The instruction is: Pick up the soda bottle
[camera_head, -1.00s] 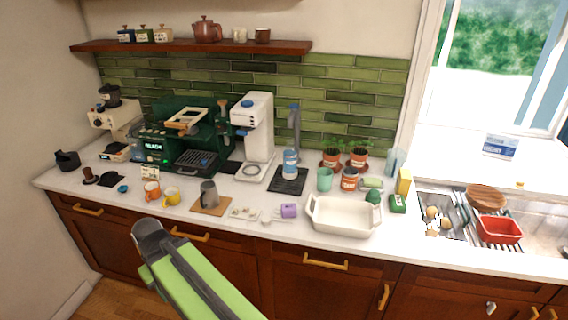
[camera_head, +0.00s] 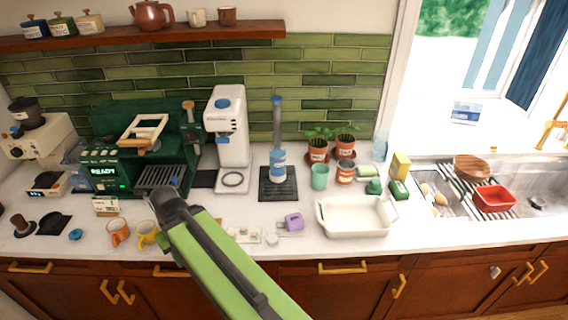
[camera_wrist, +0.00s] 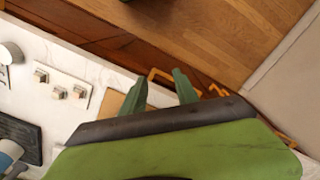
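A tall bottle (camera_head: 278,165) with a clear and blue body, a white and blue label and a long blue-grey upper part stands upright on a dark mat (camera_head: 266,194), right of the white machine. I take it as the soda bottle. In the wrist view part of a blue and white thing (camera_wrist: 8,156), likely this bottle, shows at the lower left edge beside a dark mat. My gripper (camera_wrist: 159,76) has two green fingers spread apart with nothing between them. It is above the counter's front edge, well away from the bottle. In the head view my arm hides the fingers.
The white machine (camera_head: 228,130) stands left of the bottle, a green cup (camera_head: 320,177) to its right. A white baking dish (camera_head: 355,218), purple item (camera_head: 293,222) and yellow mug (camera_head: 146,234) are near the front. A shelf (camera_head: 140,38) runs above.

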